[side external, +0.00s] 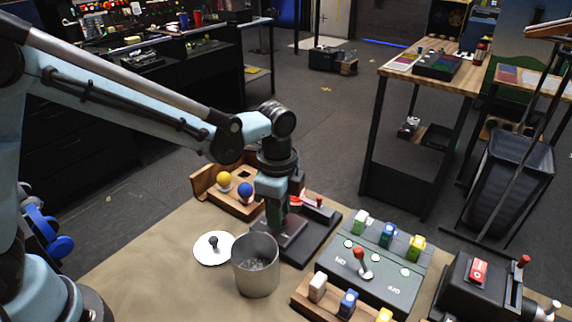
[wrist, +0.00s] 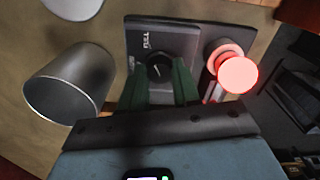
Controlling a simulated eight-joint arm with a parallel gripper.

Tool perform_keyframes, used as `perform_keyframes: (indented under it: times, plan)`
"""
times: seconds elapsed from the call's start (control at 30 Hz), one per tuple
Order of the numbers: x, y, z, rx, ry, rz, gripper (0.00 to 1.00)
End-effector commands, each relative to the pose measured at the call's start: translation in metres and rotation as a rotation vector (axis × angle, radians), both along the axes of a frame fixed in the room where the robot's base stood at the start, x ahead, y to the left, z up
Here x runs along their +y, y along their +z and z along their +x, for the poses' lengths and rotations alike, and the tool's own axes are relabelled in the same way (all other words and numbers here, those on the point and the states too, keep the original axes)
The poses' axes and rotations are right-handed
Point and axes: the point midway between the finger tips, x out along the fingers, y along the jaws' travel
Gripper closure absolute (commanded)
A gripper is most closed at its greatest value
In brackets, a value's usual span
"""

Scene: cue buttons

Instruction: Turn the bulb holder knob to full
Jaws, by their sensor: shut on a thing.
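The bulb holder is a dark box (wrist: 180,38) with "FULL" printed near its dial. Its small dark knob (wrist: 159,69) sits between my green fingers, with its pointer roughly toward the right of the picture. My gripper (wrist: 160,82) points down over the box and is shut on the knob. A red bulb (wrist: 238,75), bright and pinkish, stands on the box's right side in the wrist view.
A wooden holder (side external: 205,187) with yellow and blue balls is behind. A grey switch panel (side external: 385,290) with coloured blocks and a red-tipped lever is to the right.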

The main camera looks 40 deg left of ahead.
Motion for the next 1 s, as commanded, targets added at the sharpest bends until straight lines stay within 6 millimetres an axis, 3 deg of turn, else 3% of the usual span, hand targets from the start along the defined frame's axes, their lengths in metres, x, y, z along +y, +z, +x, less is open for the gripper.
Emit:
perform_keyframes:
  times: [0.43, 0.47, 0.6, 1.0]
  plan:
    - [-0.0001, 0.0006, 0.0000, 0.000, -0.013, 0.000, 0.99]
    - [-0.0001, 0.0006, 0.0000, 0.000, -0.013, 0.000, 0.66]
    - [-0.0001, 0.0004, -0.0001, 0.000, -0.012, 0.000, 0.44]
    - [-0.0001, 0.0057, 0.0001, 0.000, -0.010, 0.000, 0.43]
